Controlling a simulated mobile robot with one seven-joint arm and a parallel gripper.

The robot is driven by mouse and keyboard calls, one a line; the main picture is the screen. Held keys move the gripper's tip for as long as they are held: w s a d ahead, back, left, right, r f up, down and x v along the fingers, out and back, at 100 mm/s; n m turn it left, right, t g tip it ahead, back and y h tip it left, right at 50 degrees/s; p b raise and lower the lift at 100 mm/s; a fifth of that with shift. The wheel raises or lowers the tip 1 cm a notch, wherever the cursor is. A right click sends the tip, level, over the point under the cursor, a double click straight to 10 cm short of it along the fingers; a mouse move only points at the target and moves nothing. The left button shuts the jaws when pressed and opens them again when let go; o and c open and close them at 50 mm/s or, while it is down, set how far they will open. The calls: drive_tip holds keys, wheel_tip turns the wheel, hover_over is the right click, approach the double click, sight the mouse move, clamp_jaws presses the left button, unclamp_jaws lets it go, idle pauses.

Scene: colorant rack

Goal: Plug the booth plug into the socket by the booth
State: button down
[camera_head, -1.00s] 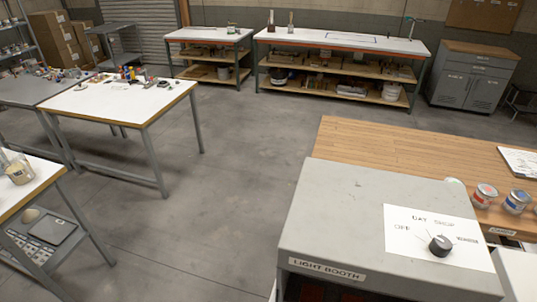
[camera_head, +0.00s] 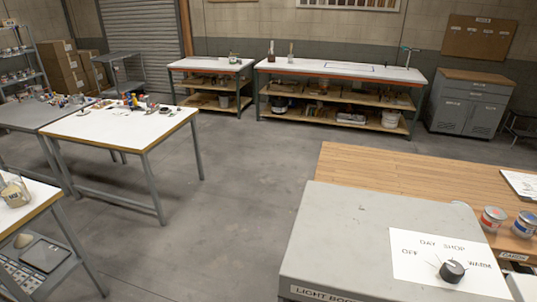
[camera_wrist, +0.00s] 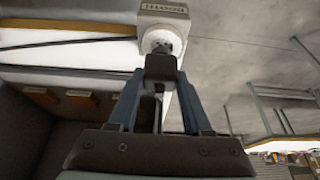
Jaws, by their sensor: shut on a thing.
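The light booth (camera_head: 365,235) is a grey box at the lower right of the head view, with a dial on its top. In the wrist view a white socket box (camera_wrist: 172,12), with an upside-down label, has a round face at top centre. My gripper (camera_wrist: 160,78) points at that face and is shut on the dark booth plug (camera_wrist: 160,68). The plug's front end is at the round recess, in line with it. I cannot tell whether its pins are inside. My gripper is not visible in the head view.
A wooden counter (camera_head: 400,170) with paint cans (camera_head: 493,219) adjoins the booth. A white table (camera_head: 125,128) stands to the left. The grey floor (camera_head: 240,190) between them is clear. In the wrist view, the dark booth interior (camera_wrist: 30,130) is at left.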

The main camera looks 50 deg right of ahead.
drive_tip(key=shift+f+b, duration=0.9)
drive_tip(key=shift+f, duration=0.3)
drive_tip(key=shift+r, duration=0.1)
drive_tip(key=shift+c, duration=1.3)
unclamp_jaws()
drive_tip(key=b+v, duration=0.1)
drive_tip(key=v, duration=1.2)
drive_tip(key=shift+a, duration=0.1)
